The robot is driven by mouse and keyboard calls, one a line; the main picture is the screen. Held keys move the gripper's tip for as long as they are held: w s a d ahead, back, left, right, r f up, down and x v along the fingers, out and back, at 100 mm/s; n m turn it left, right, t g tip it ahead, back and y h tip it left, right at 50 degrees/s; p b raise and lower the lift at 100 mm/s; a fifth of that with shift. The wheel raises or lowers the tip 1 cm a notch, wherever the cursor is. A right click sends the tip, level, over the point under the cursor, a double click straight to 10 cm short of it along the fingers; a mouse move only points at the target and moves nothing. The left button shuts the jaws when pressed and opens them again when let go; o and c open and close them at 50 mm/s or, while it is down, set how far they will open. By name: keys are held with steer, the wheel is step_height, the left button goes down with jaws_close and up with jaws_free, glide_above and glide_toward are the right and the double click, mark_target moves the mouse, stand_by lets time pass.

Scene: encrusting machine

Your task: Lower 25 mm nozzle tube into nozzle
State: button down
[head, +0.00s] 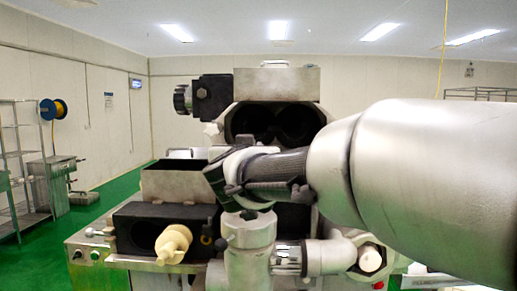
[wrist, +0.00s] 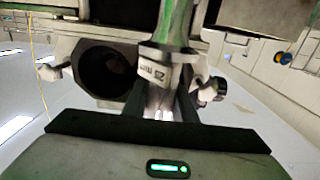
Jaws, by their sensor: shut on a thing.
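The nozzle tube (wrist: 154,72) is a shiny metal tube with a collar bearing dark print that includes "25", upside down in the wrist view. A greenish, reflective metal length extends beyond the collar to the top of that picture. My gripper (wrist: 163,98) is shut on the tube, one dark finger on each side. In the head view my gripper (head: 238,183) is in front of the machine, just above an upright metal cylinder (head: 249,240) that looks like the nozzle housing. My wrist hides much of the tube there, and I cannot tell whether it enters the nozzle.
The encrusting machine has a large dark round opening (head: 270,122) behind my gripper. A metal hopper box (head: 178,183) and a cream-coloured spout (head: 174,244) are to the left. A horizontal metal pipe (head: 325,256) joins the cylinder on the right. Open green floor (head: 105,205) lies left.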

steer(key=shift+f+b, duration=2.7)
steer(key=shift+f, duration=1.65)
steer(key=c, duration=1.4)
jaws_free()
steer(key=shift+o, duration=1.1)
steer(key=shift+s, duration=0.1)
steer(key=shift+s, duration=0.55)
steer(key=shift+s+a+p, duration=0.15)
steer(key=shift+s+p, duration=1)
steer(key=shift+s, duration=2)
steer(key=shift+r, duration=0.1)
